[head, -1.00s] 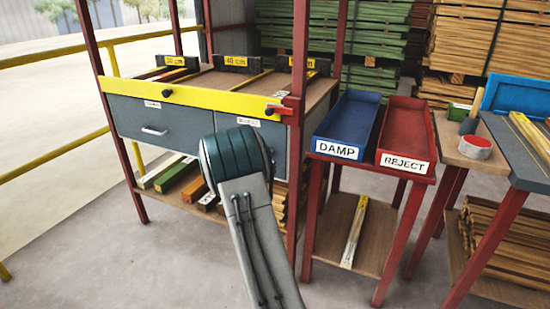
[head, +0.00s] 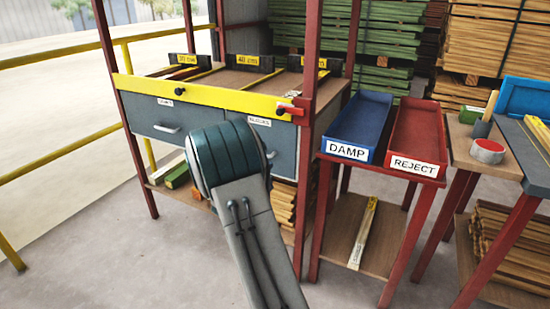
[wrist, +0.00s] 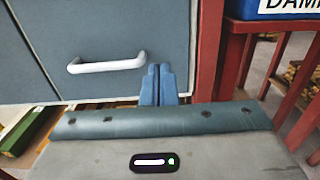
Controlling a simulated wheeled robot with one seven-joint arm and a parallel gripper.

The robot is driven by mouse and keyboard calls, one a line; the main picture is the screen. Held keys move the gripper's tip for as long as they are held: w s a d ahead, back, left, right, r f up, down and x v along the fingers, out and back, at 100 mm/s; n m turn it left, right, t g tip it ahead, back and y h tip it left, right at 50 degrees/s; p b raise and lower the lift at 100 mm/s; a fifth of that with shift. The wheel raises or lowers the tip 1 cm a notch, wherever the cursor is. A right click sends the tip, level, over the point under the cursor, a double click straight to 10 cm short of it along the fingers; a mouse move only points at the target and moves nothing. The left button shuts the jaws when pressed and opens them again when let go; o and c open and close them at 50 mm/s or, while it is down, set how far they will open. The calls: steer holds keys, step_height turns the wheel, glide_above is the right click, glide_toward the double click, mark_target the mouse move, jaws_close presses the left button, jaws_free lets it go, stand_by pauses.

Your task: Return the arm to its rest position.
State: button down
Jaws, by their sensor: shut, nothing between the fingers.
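My arm (head: 230,165) reaches up from the bottom of the head view in front of the bench, and it hides my gripper there. In the wrist view my gripper (wrist: 158,84) shows as two blue-grey fingers pressed together, shut and empty. They point toward the grey drawer front. A white drawer handle (wrist: 107,63) is just left of the fingers, apart from them in the picture. The gap in depth to the drawer cannot be told.
The bench has two grey drawers and a yellow front rail (head: 200,95). To its right stand a blue DAMP tray (head: 357,120) and a red REJECT tray (head: 417,130) on a red-legged stand. A yellow railing (head: 55,50) is at left. Open floor lies at lower left.

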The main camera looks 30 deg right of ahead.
steer(key=s+a+r+m+g+y+p, duration=0.2)
steer(key=s+a+r+m+g+p, duration=0.15)
steer(key=s+r+m+p, duration=0.6)
steer(key=s+a+r+m+g+y+p, duration=0.25)
steer(key=s+r+m+g+p, duration=0.35)
steer(key=s, duration=0.6)
steer(key=s+a+r+m+t+y+p, duration=0.1)
steer(key=s+a+r+m+y+p, duration=0.3)
steer(key=a+r, duration=0.3)
steer(key=s+a+r+m+t+y+p, duration=0.1)
steer(key=s+a+r+m+y+p, duration=0.4)
steer(key=a, duration=0.6)
step_height(320, 180, up, 2)
steer(key=shift+s+a+r+t+y+p, duration=0.1)
steer(key=shift+s+a+t+y+p, duration=0.25)
steer(key=shift+s+y+p, duration=0.7)
steer(key=shift+s+d, duration=0.2)
steer(key=shift+s, duration=0.05)
